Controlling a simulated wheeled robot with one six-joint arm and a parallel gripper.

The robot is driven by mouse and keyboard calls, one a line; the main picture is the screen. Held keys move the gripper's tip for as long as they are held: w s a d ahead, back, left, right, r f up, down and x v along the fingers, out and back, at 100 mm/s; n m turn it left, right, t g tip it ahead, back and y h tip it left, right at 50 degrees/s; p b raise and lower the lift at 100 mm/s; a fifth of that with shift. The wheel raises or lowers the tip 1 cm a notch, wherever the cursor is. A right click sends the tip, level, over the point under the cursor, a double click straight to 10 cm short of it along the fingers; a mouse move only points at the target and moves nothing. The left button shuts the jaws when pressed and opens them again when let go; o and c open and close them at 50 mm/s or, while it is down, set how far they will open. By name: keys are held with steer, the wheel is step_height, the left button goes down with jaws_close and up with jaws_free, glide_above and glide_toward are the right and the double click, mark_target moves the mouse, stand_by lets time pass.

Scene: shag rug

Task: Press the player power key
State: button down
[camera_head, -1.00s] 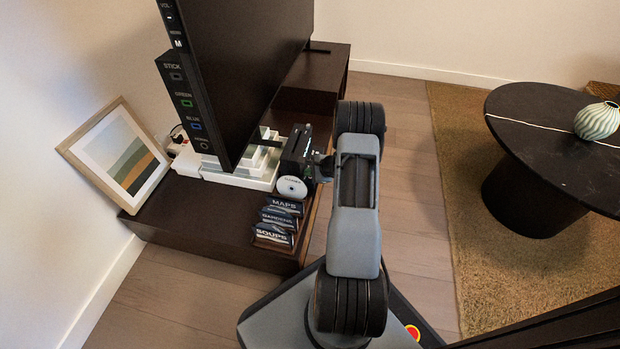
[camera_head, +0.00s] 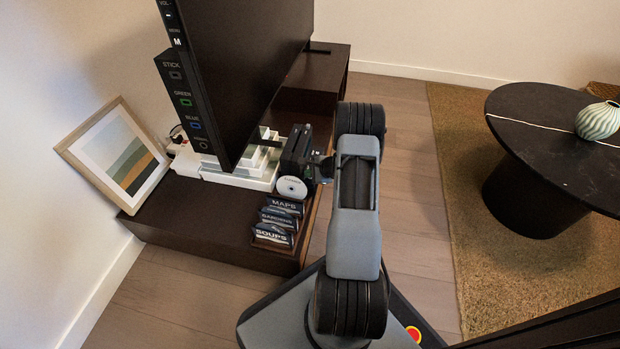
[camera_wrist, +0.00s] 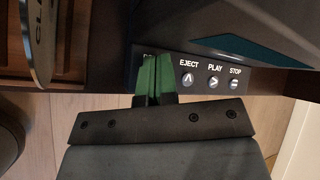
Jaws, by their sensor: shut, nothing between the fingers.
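The player (camera_head: 294,149) is a black box on the dark low cabinet, beside the TV. In the head view my gripper (camera_head: 322,166) is at the player's right side.
A disc (camera_head: 292,188) leans at the player's near end; its edge also shows in the wrist view (camera_wrist: 40,45). Labelled file dividers (camera_head: 276,222) stand nearer on the cabinet (camera_head: 190,230). The TV (camera_head: 245,60) rises left.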

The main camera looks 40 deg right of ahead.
mark_target(310, 179)
steer(key=shift+r+p, duration=0.3)
steer(key=shift+r, duration=0.45)
steer(key=shift+r, duration=0.1)
steer(key=shift+r+p, duration=1.55)
steer(key=shift+r, duration=0.85)
